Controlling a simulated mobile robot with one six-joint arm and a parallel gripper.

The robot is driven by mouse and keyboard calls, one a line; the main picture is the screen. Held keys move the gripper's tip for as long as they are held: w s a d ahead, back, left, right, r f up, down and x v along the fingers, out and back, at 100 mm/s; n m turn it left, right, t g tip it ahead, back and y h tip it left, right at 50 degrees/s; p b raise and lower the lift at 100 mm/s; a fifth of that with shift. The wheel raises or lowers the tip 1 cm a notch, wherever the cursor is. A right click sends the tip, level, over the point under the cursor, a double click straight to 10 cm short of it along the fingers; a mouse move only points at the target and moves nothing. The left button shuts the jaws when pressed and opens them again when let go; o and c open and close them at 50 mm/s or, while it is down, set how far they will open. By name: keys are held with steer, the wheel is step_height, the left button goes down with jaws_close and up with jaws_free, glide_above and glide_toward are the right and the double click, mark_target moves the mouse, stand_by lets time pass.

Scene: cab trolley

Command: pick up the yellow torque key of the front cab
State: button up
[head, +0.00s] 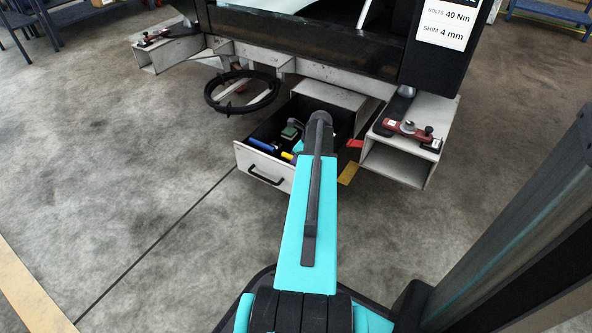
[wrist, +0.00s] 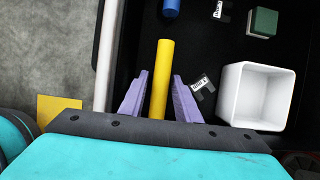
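The yellow torque key (wrist: 162,70) is a plain yellow cylinder in the black-lined open drawer (head: 246,157). In the wrist view it lies lengthwise between the two purple fingers of my gripper (wrist: 161,75). The fingers are open, with a gap on each side of the key. Its far end reaches past the fingertips and its near end runs under the gripper body. I cannot tell how high the fingers are above it. In the head view only a small yellow end (head: 287,156) shows beside my arm, which hides my gripper.
The pale drawer wall (wrist: 106,60) runs close left of the fingers. A white square box (wrist: 257,97) is close on the right, with a black shim tag (wrist: 203,87) between. A blue cylinder (wrist: 171,8) and a green block (wrist: 263,22) lie farther in.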

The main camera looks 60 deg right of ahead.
jaws_close()
steer(key=shift+r, duration=0.1)
steer(key=shift+r+p, duration=2.4)
steer(key=shift+r, duration=2.55)
steer(key=shift+r, duration=0.1)
